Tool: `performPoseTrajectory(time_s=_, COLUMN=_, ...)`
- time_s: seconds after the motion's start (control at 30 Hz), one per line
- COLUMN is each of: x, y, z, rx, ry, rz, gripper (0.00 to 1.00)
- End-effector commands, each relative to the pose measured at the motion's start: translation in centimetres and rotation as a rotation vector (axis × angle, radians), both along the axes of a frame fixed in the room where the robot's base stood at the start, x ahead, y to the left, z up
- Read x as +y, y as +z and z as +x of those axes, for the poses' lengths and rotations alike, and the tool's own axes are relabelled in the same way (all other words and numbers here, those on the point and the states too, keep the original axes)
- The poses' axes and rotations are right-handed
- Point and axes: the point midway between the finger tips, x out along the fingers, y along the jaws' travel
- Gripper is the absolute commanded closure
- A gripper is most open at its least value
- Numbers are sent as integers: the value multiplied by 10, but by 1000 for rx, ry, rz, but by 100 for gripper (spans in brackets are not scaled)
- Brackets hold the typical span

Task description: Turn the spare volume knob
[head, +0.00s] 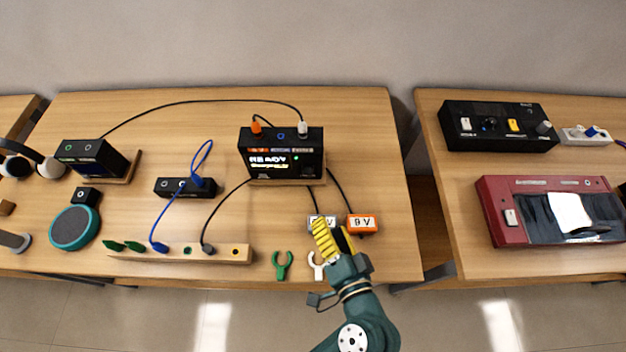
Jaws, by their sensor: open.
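My gripper (333,233), with yellow-striped fingers, is open over the front right part of the middle table, beside the 9 V box. I see nothing between its fingers, though the view of the gap is partly blocked. A black control panel (470,143) lies on the right table, up and to the right of my gripper and well apart from it. It bears a dark round knob (489,124) and a grey knob (543,127) at its right end. I cannot tell which one is the spare volume knob; the labels are too small to read.
An orange 9 V box (362,224) and a white-labelled box stand close to my gripper. A black READY display unit (281,154) with cables is behind. Green (282,266) and white clips lie at the front edge. A gap separates the tables. A red machine (500,234) sits before the panel.

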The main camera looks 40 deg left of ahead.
Motion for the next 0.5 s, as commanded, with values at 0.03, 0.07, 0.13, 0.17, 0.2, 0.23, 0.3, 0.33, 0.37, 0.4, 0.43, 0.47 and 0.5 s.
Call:
performPoseTrajectory(time_s=0.03, x=7, y=-4, z=2, rx=2, ry=6, rz=1, gripper=46)
performPoseTrajectory(time_s=0.07, x=12, y=-5, z=5, rx=2, ry=7, rz=2, gripper=46)
performPoseTrajectory(time_s=0.13, x=25, y=-9, z=11, rx=1, ry=8, rz=2, gripper=46)
performPoseTrajectory(time_s=0.17, x=31, y=-11, z=14, rx=2, ry=9, rz=3, gripper=46)
performPoseTrajectory(time_s=0.2, x=40, y=-13, z=18, rx=3, ry=9, rz=3, gripper=46)
performPoseTrajectory(time_s=0.23, x=46, y=-15, z=21, rx=2, ry=9, rz=3, gripper=46)
performPoseTrajectory(time_s=0.3, x=61, y=-19, z=29, rx=3, ry=8, rz=4, gripper=46)
performPoseTrajectory(time_s=0.33, x=68, y=-21, z=32, rx=2, ry=7, rz=4, gripper=46)
performPoseTrajectory(time_s=0.37, x=74, y=-22, z=35, rx=2, ry=9, rz=5, gripper=46)
performPoseTrajectory(time_s=0.4, x=82, y=-25, z=40, rx=1, ry=8, rz=4, gripper=46)
performPoseTrajectory(time_s=0.43, x=89, y=-26, z=43, rx=2, ry=7, rz=4, gripper=46)
performPoseTrajectory(time_s=0.47, x=95, y=-28, z=46, rx=3, ry=9, rz=5, gripper=46)
performPoseTrajectory(time_s=0.5, x=103, y=-30, z=51, rx=3, ry=6, rz=5, gripper=46)
